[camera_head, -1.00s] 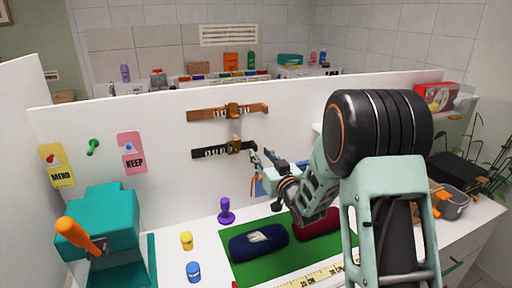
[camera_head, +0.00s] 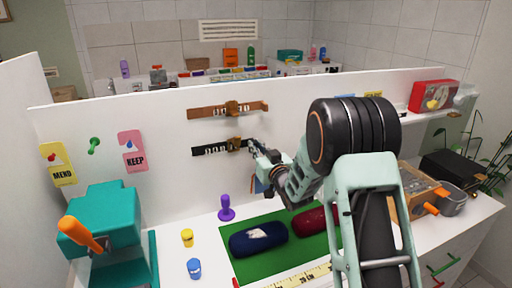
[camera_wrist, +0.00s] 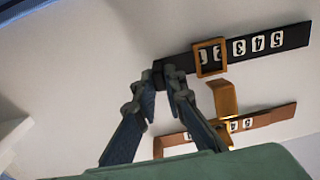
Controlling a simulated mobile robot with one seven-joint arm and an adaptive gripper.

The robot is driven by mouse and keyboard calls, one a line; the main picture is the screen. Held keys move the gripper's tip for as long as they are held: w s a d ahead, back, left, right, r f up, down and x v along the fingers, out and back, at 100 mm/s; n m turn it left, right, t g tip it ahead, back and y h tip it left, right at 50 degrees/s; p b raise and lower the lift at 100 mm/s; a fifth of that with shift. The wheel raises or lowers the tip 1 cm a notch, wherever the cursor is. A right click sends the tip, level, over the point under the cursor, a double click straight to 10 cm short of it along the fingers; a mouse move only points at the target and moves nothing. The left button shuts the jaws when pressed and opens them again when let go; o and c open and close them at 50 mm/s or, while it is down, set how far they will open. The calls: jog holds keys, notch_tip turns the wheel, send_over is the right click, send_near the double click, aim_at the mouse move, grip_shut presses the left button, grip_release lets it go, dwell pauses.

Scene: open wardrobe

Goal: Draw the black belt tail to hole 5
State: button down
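The black belt (camera_head: 215,150) is fixed across the white panel, below a brown belt. In the wrist view the black belt (camera_wrist: 268,42) shows white number labels, with 5, 4 and 3 readable, and its tan buckle (camera_wrist: 210,57) frames the strap beside the labels. The belt's tail end (camera_wrist: 158,68) sticks out past the buckle. My gripper (camera_head: 256,148) is at this tail end. In the wrist view my gripper's (camera_wrist: 162,82) fingertips are close together, one on each side of the tail; whether they press on it is unclear.
The brown belt (camera_head: 212,112) with its own buckle hangs just above. A purple peg (camera_head: 225,207), a blue roll (camera_head: 258,236) and a dark red roll (camera_head: 310,221) on a green mat (camera_head: 285,254) are below. A teal block (camera_head: 105,215) stands at left.

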dwell(0.3)
jog(key=w+d+b, duration=0.1)
jog(key=d, duration=0.1)
jog(key=w+d+b, duration=0.1)
jog(key=d, duration=0.2)
jog(key=w+d+b, duration=0.1)
jog(key=d, duration=0.2)
jog(key=shift+w, duration=0.25)
jog(key=c, duration=2)
grip_release()
jog(key=v, duration=1.2)
jog(key=shift+r, duration=0.1)
